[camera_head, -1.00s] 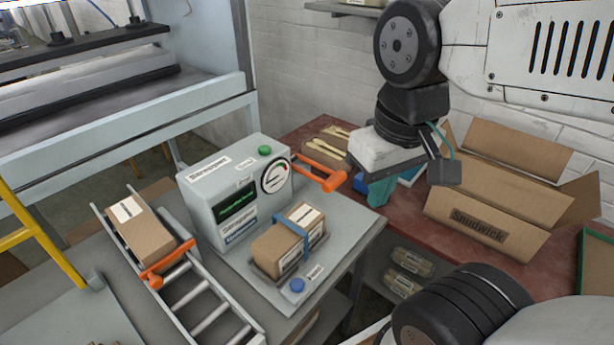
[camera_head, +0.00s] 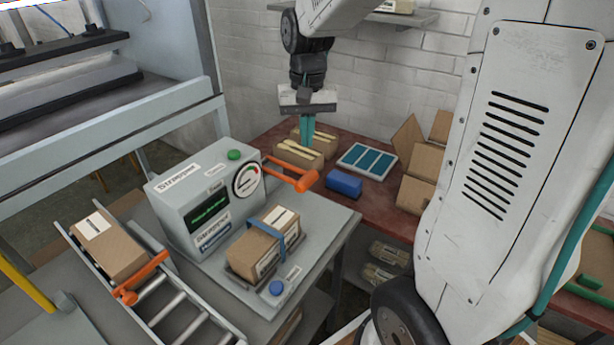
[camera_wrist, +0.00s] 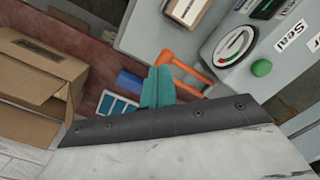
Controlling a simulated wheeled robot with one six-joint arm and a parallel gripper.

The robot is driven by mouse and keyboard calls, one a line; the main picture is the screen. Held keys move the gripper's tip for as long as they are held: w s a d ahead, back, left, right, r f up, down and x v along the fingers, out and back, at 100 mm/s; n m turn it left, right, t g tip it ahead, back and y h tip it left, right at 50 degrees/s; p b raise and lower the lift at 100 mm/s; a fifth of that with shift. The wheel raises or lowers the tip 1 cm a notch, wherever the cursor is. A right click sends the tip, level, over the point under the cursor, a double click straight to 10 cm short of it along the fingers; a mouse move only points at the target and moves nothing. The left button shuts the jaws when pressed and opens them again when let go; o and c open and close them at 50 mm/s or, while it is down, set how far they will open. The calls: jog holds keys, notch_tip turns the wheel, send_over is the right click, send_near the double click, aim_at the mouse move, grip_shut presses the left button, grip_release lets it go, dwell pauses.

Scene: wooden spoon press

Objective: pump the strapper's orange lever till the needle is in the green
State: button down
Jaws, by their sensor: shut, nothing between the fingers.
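The strapper (camera_head: 190,212) is a grey machine with a green screen and a round dial (camera_head: 247,180) on its front right. Its orange lever (camera_head: 290,178) sticks out to the right, ending in a thick handle. In the wrist view the lever (camera_wrist: 183,70) lies just beyond my fingertips, and the dial (camera_wrist: 234,46) shows a green arc and a red part; the needle's exact reading is too small to tell. My gripper (camera_head: 307,140) has teal fingers, shut and empty, above the red table behind the lever. The fingers (camera_wrist: 158,85) also show in the wrist view, apparently apart from the lever.
A strapped carton (camera_head: 262,243) sits on the strapper's plate beside a blue button (camera_head: 277,288). Another carton (camera_head: 108,245) lies on the roller track at left. A blue block (camera_head: 344,183), a teal-panelled tray (camera_head: 368,160) and spoon boxes (camera_head: 298,150) stand on the red table.

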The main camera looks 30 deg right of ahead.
jog(key=m, duration=0.2)
send_over(307, 174)
notch_tip(307, 174, down, 6)
jog(key=shift+w+d+r+g, duration=0.1)
jog(key=shift+w+r+g, duration=0.1)
jog(key=shift+w+g, duration=0.1)
jog(key=shift+s+a+f, duration=0.1)
jog(key=shift+s+f, duration=0.1)
jog(key=shift+f, duration=1.55)
jog(key=shift+s+a+f, duration=0.1)
jog(key=shift+s+f, duration=0.1)
jog(key=shift+f, duration=1.5)
jog(key=shift+f, duration=0.1)
jog(key=shift+f, duration=2.15)
